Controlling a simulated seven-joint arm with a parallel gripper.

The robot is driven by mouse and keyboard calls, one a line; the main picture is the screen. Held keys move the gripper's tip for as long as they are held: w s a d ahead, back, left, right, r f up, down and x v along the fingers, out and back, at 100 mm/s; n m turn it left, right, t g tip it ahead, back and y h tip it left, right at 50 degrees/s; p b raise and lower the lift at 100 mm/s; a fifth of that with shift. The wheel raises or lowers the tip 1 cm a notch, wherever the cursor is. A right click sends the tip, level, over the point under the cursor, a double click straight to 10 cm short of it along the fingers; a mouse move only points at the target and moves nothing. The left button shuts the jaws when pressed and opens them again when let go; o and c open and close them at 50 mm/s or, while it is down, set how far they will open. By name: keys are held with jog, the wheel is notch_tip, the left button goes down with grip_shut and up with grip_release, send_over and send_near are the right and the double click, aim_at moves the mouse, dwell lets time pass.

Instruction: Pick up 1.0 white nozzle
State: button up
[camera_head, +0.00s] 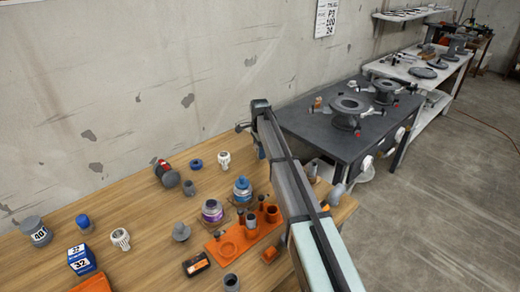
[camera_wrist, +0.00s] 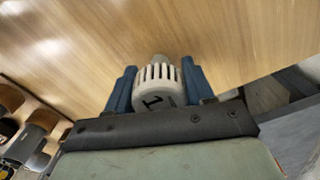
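A white nozzle (camera_wrist: 158,82) with slots around its far end and a dark "1" on its side shows in the wrist view. My gripper (camera_wrist: 159,88) has its two blue fingers close against the nozzle's left and right sides and appears shut on it. The wooden tabletop lies behind the nozzle; I cannot tell how high the nozzle is above it. In the head view my arm hides the fingers and this nozzle. Two other white slotted nozzles stand on the table there, one near the wall (camera_head: 224,160) and one at the left (camera_head: 120,239).
An orange rack (camera_head: 228,248) with several fittings stands beside my arm on the wooden table. Jars, a blue box (camera_head: 81,260) and grey fittings are spread to its left. A dark table (camera_head: 310,118) with flanged parts stands behind. Bare wood lies along the wall.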

jog(key=c, duration=0.3)
